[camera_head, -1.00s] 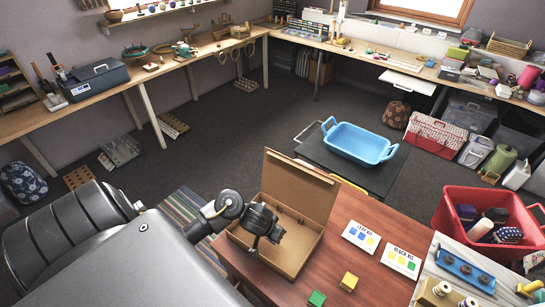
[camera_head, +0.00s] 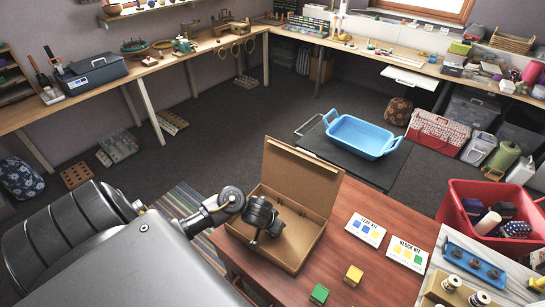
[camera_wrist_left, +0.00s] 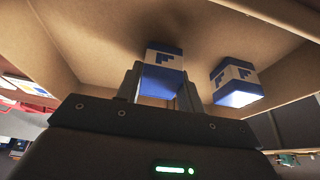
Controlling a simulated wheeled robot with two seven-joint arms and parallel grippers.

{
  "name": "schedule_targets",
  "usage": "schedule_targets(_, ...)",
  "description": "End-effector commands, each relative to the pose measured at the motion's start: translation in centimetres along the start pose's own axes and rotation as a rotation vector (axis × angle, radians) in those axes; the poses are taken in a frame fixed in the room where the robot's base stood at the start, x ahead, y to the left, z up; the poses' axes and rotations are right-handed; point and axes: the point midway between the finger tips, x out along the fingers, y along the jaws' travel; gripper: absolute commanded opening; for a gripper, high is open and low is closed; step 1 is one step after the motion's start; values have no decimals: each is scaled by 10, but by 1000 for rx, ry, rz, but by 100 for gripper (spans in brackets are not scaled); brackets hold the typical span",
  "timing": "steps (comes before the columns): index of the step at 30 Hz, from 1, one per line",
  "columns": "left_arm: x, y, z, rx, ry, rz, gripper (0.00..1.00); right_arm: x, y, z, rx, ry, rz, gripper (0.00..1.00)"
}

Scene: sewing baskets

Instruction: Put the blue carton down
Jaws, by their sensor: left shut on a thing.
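My left gripper (camera_head: 255,244) reaches down into the open cardboard box (camera_head: 262,255) on the red-brown table. In the left wrist view its fingers (camera_wrist_left: 160,88) are shut on a blue carton (camera_wrist_left: 164,58) with white sides and a dark blue mark. The carton is inside the box, close to its cardboard floor; I cannot tell whether it touches. A second blue carton (camera_wrist_left: 236,78) sits in the box beside it, to the right in that view, with a small gap between them. In the head view the gripper hides the held carton. My right gripper is not in view.
A red bin (camera_head: 470,198) is at the right.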

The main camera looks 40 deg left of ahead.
Motion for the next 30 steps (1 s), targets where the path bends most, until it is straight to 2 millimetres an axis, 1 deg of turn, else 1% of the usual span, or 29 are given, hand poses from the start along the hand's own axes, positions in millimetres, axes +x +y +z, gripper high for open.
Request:
schedule_targets(6, 5, 0, 2, 0, -1, 0, 15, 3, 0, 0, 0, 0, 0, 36)
schedule_targets(7, 4, 0, 2, 0, 0, 0, 40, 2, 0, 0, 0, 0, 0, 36)
schedule_targets(11, 4, 0, 2, 0, 0, 0, 57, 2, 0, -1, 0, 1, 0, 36)
schedule_targets(12, 4, 0, 2, 0, 0, 0, 59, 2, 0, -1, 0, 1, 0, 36)
schedule_targets(19, 3, 0, 1, 0, 0, 0, 59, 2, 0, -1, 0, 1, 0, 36)
schedule_targets(22, -2, 0, -1, 0, 1, 0, 59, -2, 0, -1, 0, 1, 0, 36)
schedule_targets(26, -23, 1, -2, 0, 1, 1, 59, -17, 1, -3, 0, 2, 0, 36)
schedule_targets(30, -56, 1, -4, 0, 1, 2, 59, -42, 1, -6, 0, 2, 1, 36)
